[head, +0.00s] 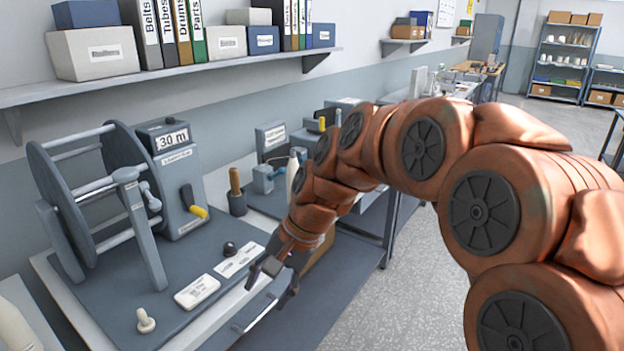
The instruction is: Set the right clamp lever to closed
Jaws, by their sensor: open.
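My gripper (266,294) is open and empty, pointing down near the front edge of the workbench. A grey lever with a yellow grip (196,206) is on the right side of the grey box marked 30 m (166,138). It slants down to the right. Farther back, small yellow-tipped parts (322,124) show on another device. I cannot tell which of these is the right clamp lever, or whether it is open or closed. My gripper is apart from all of them, in front and to the right of the 30 m box.
A grey reel frame (84,180) stands at left. A black knob (230,248), a white knob (146,321) and a white label plate (197,291) are on the bench top. A wooden-handled tool in a dark holder (237,203) stands behind. A shelf (180,75) with binders hangs above.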

